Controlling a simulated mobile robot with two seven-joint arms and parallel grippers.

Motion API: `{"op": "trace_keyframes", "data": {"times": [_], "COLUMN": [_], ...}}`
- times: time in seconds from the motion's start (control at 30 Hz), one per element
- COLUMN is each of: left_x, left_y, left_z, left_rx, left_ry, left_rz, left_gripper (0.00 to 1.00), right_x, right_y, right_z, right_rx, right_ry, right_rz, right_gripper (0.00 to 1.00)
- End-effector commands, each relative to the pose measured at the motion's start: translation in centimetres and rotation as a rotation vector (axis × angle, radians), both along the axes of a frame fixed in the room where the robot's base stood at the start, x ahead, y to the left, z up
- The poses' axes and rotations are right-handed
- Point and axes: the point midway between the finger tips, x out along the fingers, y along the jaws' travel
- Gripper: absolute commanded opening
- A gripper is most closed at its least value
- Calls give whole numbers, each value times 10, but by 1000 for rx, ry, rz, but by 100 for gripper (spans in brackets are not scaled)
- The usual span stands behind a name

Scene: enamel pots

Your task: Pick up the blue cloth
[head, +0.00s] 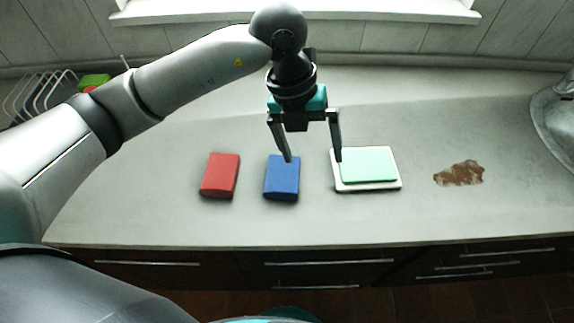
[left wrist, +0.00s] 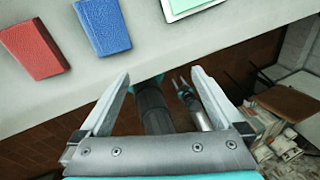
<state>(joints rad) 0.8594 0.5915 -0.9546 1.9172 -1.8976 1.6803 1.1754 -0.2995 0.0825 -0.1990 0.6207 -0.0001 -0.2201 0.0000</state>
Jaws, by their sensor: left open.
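The blue cloth (head: 282,179) lies folded as a flat block on the grey counter, between a red one and a white tray. It also shows at the top of the left wrist view (left wrist: 103,26). My left gripper (head: 313,159) is open and empty, with its fingers pointing down. In the head view its left fingertip overlaps the top right of the blue cloth and its right fingertip overlaps the tray's left edge. In the left wrist view the open fingers (left wrist: 160,82) are apart from the cloth.
A red folded cloth (head: 220,176) lies left of the blue one. A white tray (head: 367,187) holding a green cloth (head: 368,165) lies to the right. A brown stain (head: 459,173) is farther right. A wire rack (head: 38,95) stands at the back left. The counter's front strip is clear.

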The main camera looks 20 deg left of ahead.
Motion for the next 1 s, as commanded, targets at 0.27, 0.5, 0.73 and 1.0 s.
{"op": "trace_keyframes", "data": {"times": [0.27,0.5,0.73,1.0], "left_x": [19,18,19,20], "left_y": [60,62,61,60], "left_z": [2,-43,-84,-104], "left_rx": [271,278,276,275], "left_ry": [-41,-37,-41,-40], "left_rz": [100,101,100,99], "left_gripper": [100,100,100,100], "right_x": [-1,-1,-2,-2], "right_y": [0,1,3,4], "right_z": [1,-2,-4,-4], "right_rx": [1,1,5,6], "right_ry": [1,2,3,3], "right_rz": [0,0,-1,0], "right_gripper": [50,50,50,50]}}
